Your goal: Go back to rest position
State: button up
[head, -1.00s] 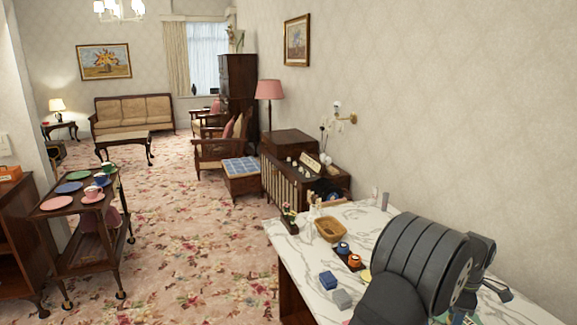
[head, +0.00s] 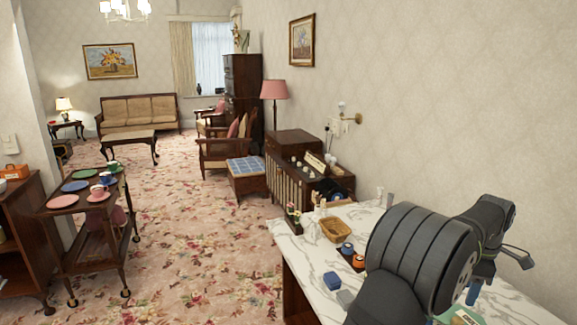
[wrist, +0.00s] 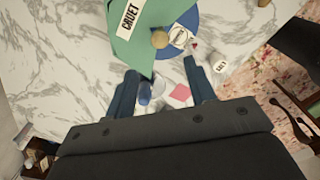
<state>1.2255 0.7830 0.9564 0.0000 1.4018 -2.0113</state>
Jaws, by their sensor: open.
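My gripper (wrist: 160,82) is open in the wrist view, with its two dark blue fingers apart. Nothing is clearly held between them. A small tan round thing (wrist: 160,40) shows at the green piece's edge. The near counter is partly hidden by my arm.
A wooden trolley (head: 62,200) with plates and cups stands at left. The wall is behind the counter; the carpet between is open.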

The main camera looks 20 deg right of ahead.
send_near(458, 320)
notch_tip(458, 320, down, 9)
jog(key=shift+r, duration=0.2)
jog(key=m, duration=0.4)
jog(key=shift+r+m, duration=0.15)
jog(key=shift+m, duration=2.45)
dwell(0.3)
